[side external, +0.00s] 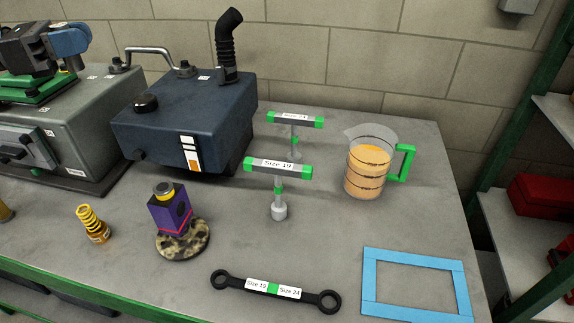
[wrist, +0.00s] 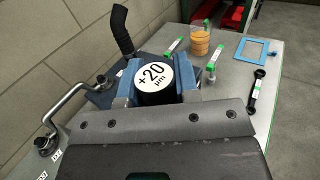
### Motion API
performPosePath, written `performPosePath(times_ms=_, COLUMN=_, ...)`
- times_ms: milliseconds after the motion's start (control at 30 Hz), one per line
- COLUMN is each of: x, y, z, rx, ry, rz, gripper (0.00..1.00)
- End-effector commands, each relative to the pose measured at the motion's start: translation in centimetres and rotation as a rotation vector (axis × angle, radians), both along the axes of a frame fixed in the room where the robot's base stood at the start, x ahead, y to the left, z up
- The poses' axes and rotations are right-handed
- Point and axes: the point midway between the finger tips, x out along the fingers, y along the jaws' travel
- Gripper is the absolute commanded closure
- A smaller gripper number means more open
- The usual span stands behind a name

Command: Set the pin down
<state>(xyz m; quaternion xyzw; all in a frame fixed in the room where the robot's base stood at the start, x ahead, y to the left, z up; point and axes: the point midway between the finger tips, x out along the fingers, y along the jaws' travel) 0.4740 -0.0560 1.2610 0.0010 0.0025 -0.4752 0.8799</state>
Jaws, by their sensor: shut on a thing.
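The pin (wrist: 158,77) is a dark cylinder with a white round end face marked "+20 µm". In the wrist view it sits between the blue jaws of my gripper (wrist: 159,83), which is shut on it. The end face points toward the wrist camera; the far end of the pin is hidden. In the side view my gripper (side external: 68,40) is partly visible at the upper left, above the grey machine housing, and I cannot make out the pin clearly there. Whether the pin touches anything beneath is not visible.
A dark blue tank (side external: 185,125) with a black hose stands at the back.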

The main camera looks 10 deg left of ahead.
Motion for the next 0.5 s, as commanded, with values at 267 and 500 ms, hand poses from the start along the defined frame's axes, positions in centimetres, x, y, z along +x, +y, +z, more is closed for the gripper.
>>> performPosePath(times_ms=267, x=2.2, y=-8.1, z=0.4, rx=0.005, ry=-0.004, rz=-0.124, gripper=1.00)
performPosePath(times_ms=500, x=2.7, y=-20.0, z=0.4, rx=0.008, ry=-0.005, rz=-0.283, gripper=1.00)
